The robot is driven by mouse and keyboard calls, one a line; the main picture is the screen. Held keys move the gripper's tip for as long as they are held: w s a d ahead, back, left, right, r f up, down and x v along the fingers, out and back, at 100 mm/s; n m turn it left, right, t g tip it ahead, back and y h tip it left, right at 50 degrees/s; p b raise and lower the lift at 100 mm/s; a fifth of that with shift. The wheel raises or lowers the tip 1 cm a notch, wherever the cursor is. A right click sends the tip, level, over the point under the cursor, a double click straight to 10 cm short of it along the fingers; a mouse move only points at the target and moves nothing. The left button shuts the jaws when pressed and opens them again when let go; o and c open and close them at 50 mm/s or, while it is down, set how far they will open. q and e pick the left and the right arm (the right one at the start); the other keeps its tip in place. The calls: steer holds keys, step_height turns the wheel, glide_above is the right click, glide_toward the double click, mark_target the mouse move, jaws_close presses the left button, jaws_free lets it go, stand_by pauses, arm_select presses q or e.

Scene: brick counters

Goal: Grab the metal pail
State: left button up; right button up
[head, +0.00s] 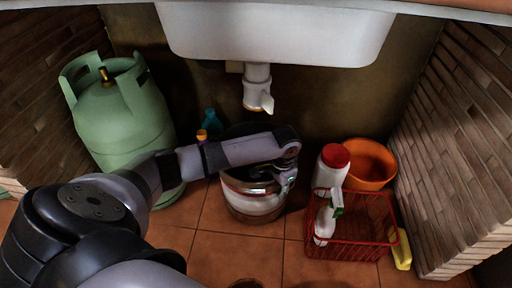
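The metal pail (252,206) stands upright on the tiled floor under the sink, near the middle of the head view. The wrist and arm hide part of the pail's opening and back. The fingers are small and dark against the pail, so I cannot tell whether they are open or closed on the rim. My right gripper is not in view.
A green gas cylinder (122,112) stands left. Brick walls flank both sides.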

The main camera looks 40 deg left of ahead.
arm_select(q)
steer(key=shift+c, duration=0.2)
jaws_close()
stand_by(0.7)
steer(key=shift+w+r, duration=0.1)
steer(key=shift+r, duration=0.05)
